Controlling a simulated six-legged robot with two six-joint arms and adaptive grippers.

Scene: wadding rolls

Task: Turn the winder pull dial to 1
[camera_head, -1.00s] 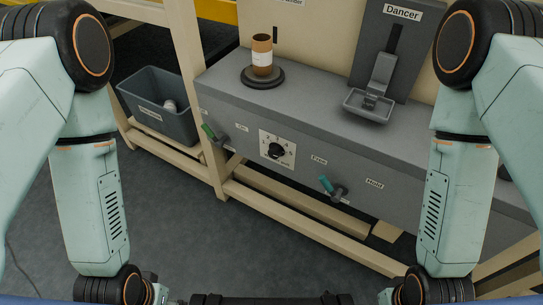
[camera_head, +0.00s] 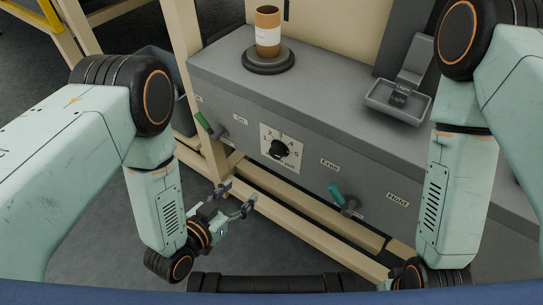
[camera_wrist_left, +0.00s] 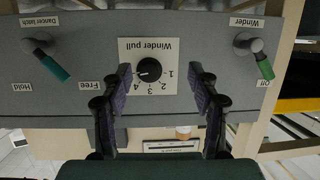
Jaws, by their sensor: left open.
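The winder pull dial (camera_head: 280,149) is a black round knob on a white numbered plate (camera_head: 292,157) on the grey cabinet's front. In the left wrist view the dial (camera_wrist_left: 149,70) shows upside down, with a small pale mark on its left side; I cannot tell its exact setting. My left gripper (camera_head: 237,197) is open and empty, below and left of the dial in the head view. In the left wrist view its open fingers (camera_wrist_left: 160,80) frame the dial, apart from it.
A green-handled winder switch (camera_head: 204,124) and a teal dancer latch lever (camera_head: 337,195) flank the dial. A cardboard core (camera_head: 268,32) stands on a black base on top, beside a grey tray (camera_head: 396,101). Wooden rails (camera_head: 310,225) run below.

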